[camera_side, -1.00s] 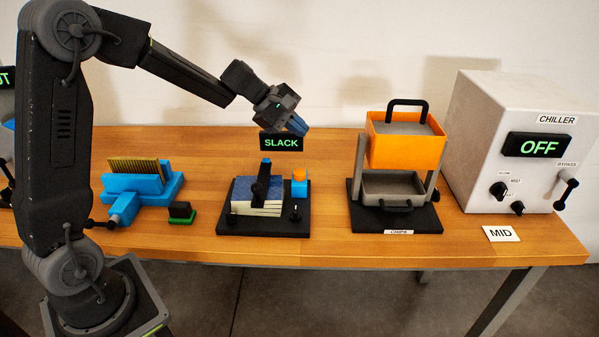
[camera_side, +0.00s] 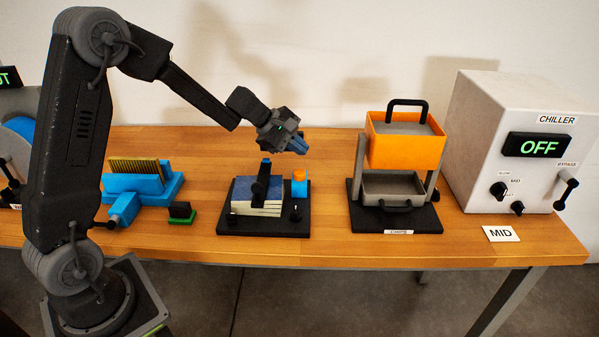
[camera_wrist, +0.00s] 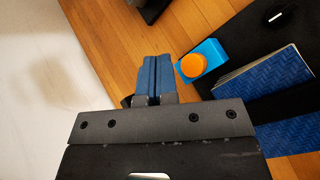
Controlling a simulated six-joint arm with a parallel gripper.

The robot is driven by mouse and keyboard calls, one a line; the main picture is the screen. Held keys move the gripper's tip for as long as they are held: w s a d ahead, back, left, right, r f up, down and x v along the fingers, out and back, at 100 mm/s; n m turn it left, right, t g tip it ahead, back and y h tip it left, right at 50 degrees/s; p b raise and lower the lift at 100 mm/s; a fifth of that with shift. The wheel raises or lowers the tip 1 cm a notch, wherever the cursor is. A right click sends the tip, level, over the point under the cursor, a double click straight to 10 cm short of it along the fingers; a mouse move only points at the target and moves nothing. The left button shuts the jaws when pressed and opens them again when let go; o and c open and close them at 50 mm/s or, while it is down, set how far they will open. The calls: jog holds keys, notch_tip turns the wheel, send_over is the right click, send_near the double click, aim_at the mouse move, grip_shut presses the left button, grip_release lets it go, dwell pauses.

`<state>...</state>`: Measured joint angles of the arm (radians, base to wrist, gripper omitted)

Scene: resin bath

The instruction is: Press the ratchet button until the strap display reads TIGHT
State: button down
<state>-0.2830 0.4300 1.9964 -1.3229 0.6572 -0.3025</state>
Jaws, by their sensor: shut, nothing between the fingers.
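The ratchet button is an orange cap (camera_side: 299,175) on a small blue block (camera_side: 299,188), at the right of a black base plate (camera_side: 225,226). The orange button also shows in the wrist view (camera_wrist: 193,65). A stack of books or pads with a blue patterned cover (camera_side: 246,190) lies on the plate under a black strap (camera_side: 262,184). My gripper (camera_side: 300,147) is shut and empty, above and behind the button. In the wrist view its blue fingers (camera_wrist: 154,62) are together, left of the button and apart from it. The strap display is hidden behind my gripper.
An orange hopper (camera_side: 405,145) over a grey tray stands right of the strap station. A blue brush fixture (camera_side: 140,185) stands to the left.

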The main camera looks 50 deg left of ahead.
aim_at(299, 173)
jog(key=shift+f, duration=1.85)
jog(key=shift+f, duration=0.1)
dwell(0.5)
jog(key=shift+f, duration=0.3)
jog(key=shift+f, duration=0.6)
dwell(0.9)
jog(key=shift+r, duration=1)
jog(key=shift+r, duration=2.55)
